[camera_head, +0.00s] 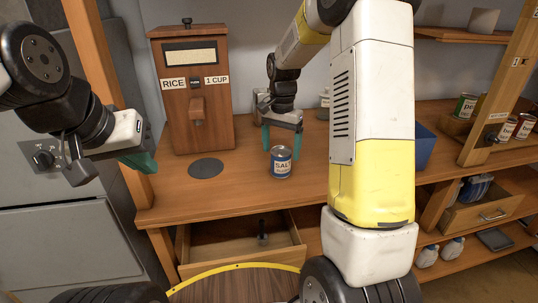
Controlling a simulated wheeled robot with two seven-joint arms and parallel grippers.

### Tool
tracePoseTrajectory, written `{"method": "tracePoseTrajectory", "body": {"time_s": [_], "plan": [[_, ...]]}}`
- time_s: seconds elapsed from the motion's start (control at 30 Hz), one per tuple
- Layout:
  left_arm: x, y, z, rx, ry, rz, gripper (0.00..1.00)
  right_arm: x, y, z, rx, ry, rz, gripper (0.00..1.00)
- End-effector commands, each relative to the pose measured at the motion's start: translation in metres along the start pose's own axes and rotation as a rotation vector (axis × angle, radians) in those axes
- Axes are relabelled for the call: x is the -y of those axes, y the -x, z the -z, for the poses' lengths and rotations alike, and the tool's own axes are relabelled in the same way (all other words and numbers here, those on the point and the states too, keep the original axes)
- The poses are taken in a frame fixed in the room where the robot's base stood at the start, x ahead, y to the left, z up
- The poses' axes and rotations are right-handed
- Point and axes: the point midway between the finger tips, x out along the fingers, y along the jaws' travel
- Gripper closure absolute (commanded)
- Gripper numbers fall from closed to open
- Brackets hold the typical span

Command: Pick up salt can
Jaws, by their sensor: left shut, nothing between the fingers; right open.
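The salt can (281,163) is a small blue and white can with the label SALT. It stands upright on the wooden counter (240,184), near its front edge. My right gripper (282,146) is open, with its teal fingers pointing down just behind and above the can. Whether a finger touches the can I cannot tell. My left gripper (146,163) is shut and empty at the left, in front of the grey appliance and well away from the can.
A wooden rice dispenser (193,97) stands left of the can, with a dark round disc (206,168) before it. Below the counter a drawer (243,236) is open.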

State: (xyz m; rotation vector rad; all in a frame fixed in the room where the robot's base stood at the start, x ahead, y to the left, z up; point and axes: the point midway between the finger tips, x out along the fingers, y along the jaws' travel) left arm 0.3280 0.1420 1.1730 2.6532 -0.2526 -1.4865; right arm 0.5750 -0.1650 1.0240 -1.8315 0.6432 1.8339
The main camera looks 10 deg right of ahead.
Motion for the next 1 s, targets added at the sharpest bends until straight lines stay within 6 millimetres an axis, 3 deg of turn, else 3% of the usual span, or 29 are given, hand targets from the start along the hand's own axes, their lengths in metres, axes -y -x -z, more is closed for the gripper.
{"method": "tracePoseTrajectory", "body": {"time_s": [0.4, 0.7, 1.0], "plan": [[0.000, 0.000, 0.000, 0.000, 0.000, 0.000, 1.00, -0.003, -0.055, -0.005, 0.001, 0.001, -0.001, 0.17], [0.000, 0.000, 0.000, 0.000, 0.000, 0.000, 1.00, -0.002, -0.060, -0.005, -0.001, 0.002, 0.001, 0.17], [0.000, 0.000, 0.000, 0.000, 0.000, 0.000, 1.00, -0.002, -0.060, -0.005, -0.001, 0.002, 0.002, 0.74]]}}
